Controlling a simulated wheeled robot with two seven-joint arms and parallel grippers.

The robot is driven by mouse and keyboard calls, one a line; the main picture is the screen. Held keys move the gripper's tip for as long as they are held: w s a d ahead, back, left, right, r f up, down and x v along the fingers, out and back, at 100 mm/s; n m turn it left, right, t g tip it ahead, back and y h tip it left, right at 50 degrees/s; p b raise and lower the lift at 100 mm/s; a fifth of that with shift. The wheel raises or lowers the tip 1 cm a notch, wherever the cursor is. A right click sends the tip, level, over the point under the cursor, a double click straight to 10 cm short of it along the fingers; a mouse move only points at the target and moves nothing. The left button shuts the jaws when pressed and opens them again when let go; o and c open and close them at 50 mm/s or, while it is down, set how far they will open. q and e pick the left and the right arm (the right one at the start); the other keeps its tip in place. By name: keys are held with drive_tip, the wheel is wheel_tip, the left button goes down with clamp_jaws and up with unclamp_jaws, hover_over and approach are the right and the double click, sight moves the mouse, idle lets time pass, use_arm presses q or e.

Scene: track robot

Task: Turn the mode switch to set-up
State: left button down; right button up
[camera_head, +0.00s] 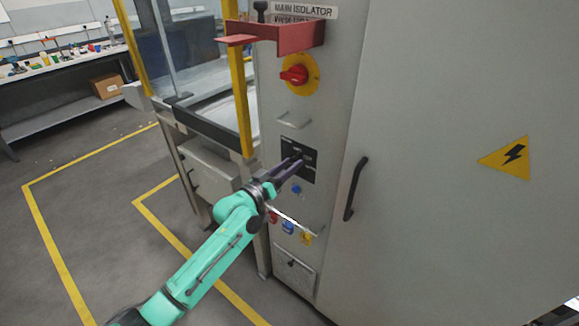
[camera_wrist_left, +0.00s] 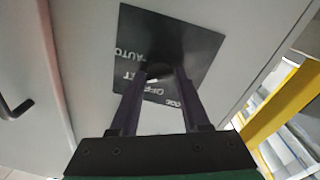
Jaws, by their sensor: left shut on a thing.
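The mode switch's black plate (camera_head: 309,173) is on the front of the grey cabinet, below the red isolator knob. It also shows in the left wrist view (camera_wrist_left: 185,35), upside down, with the lettering "AUTO" and "OFF" and part of a further word. My left gripper (camera_head: 299,163) reaches the plate from the lower left. In the left wrist view its two dark fingers are closed on the dark switch knob (camera_wrist_left: 158,71) in the middle of the plate. The fingers hide much of the knob, so I cannot tell which position it points to. My right gripper is not in view.
A red isolator knob (camera_head: 294,75) on a yellow disc sits under a red bracket (camera_head: 290,38). A small blue button (camera_head: 296,189) is below the plate. A black door handle (camera_head: 355,188) stands out at the right. A yellow-posted frame (camera_head: 240,103) stands left of the cabinet.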

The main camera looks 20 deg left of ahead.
use_arm(q)
drive_tip(key=shift+f+n, duration=0.2)
drive_tip(key=shift+n, duration=0.5)
drive_tip(key=shift+f, duration=0.1)
drive_tip(key=shift+c, duration=2.3)
unclamp_jaws()
drive_tip(key=b+v, duration=0.3)
drive_tip(key=v, duration=1.1)
drive_tip(key=shift+s+a, duration=0.2)
drive_tip(key=shift+s, duration=0.05)
drive_tip(key=shift+f, duration=0.1)
